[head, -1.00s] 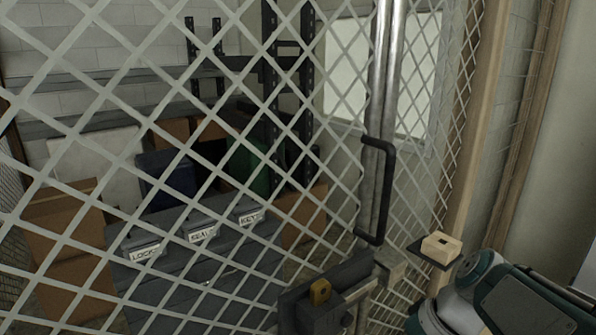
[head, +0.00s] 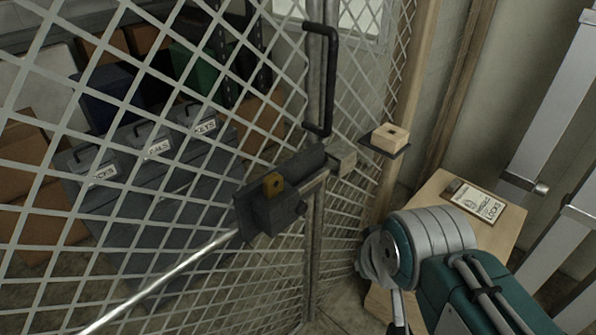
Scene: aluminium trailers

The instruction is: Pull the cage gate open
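The cage gate (head: 100,225) is a pale diamond mesh panel across the left and middle of the head view, and it looks shut against the post. A black pull handle (head: 332,80) stands upright near its right edge. Below the handle is a dark latch box (head: 268,212) with a small yellow-brown piece (head: 273,184) on it. A silver rod (head: 160,284) runs from the box down to the lower left. My teal and grey arm is at the lower right, apart from the handle. My gripper is not in view.
A wooden block (head: 390,136) sits on a small dark shelf right of the latch. A wooden table (head: 500,225) with a clipboard (head: 487,201) stands at the right, near aluminium rails (head: 560,110). Behind the mesh are labelled grey cases (head: 150,165) and cardboard boxes (head: 20,165).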

